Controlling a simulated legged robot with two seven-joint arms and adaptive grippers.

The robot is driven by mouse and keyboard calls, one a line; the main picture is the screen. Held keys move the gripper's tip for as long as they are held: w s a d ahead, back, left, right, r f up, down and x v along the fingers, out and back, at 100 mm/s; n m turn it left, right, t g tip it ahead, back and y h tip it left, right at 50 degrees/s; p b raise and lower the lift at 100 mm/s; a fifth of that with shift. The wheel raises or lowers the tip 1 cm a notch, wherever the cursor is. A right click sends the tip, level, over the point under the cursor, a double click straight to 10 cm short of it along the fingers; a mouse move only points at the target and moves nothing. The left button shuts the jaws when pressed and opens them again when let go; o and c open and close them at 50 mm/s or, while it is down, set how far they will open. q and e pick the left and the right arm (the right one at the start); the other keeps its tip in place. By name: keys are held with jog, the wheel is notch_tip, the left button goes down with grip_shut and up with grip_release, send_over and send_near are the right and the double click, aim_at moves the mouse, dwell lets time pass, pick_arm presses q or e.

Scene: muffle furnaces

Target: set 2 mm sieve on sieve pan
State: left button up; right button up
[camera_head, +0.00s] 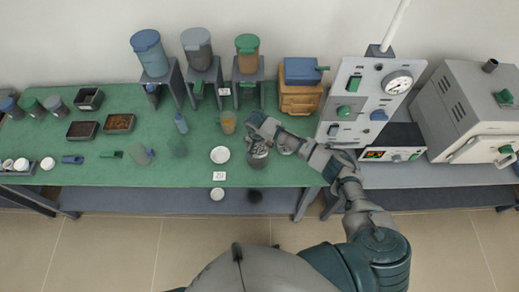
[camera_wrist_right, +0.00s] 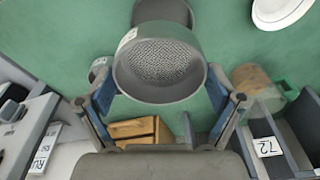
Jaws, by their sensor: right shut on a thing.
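The 2 mm sieve (camera_wrist_right: 158,68) is a round grey ring with a mesh floor and a small white label on its rim. My right gripper (camera_wrist_right: 162,98) is shut on it, one finger on each side. In the head view the right gripper (camera_head: 262,133) holds the sieve (camera_head: 259,148) over the green bench, right of a white dish. Another round grey vessel (camera_wrist_right: 162,10), probably the sieve pan, shows partly behind the sieve's rim in the wrist view. The sieve hides much of it, and I cannot tell whether they touch. My left gripper is not in view.
A white dish (camera_head: 220,155) lies left of the sieve, and a beaker with amber contents (camera_head: 228,122) stands behind the dish. Hoppers on stands (camera_head: 202,68) and a wooden drawer box (camera_head: 299,99) line the back. A control panel (camera_head: 365,103) stands right.

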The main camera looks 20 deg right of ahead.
aim_at(256, 150)
jog(key=shift+d+f+b, duration=0.2)
jog(key=shift+f+b, duration=0.65)
jog(key=shift+b, duration=0.05)
jog(key=a+f+b, duration=0.1)
jog(key=a+b, duration=0.1)
jog(key=b, duration=0.1)
jog(key=shift+f, duration=0.35)
jog(key=shift+a, duration=0.1)
jog(key=shift+f+p, duration=0.25)
jog(key=shift+p, duration=0.1)
jog(key=shift+d+f, duration=0.2)
jog(key=shift+d, duration=0.45)
jog(key=shift+d+f, duration=0.1)
jog(key=shift+d, duration=0.25)
jog(key=shift+a, duration=0.4)
jog(key=shift+s+a+r+p, duration=0.1)
jog(key=shift+a+r+p, duration=0.25)
jog(key=shift+a+p, duration=0.4)
jog(key=shift+d+f, duration=0.1)
jog(key=shift+d, duration=0.3)
jog(key=shift+d+f, duration=0.1)
jog(key=shift+a+f, duration=0.2)
jog(key=shift+a, duration=0.05)
jog(key=shift+f, duration=0.25)
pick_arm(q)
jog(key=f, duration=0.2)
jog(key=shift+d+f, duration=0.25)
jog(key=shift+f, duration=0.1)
pick_arm(e)
jog(key=shift+d, duration=0.1)
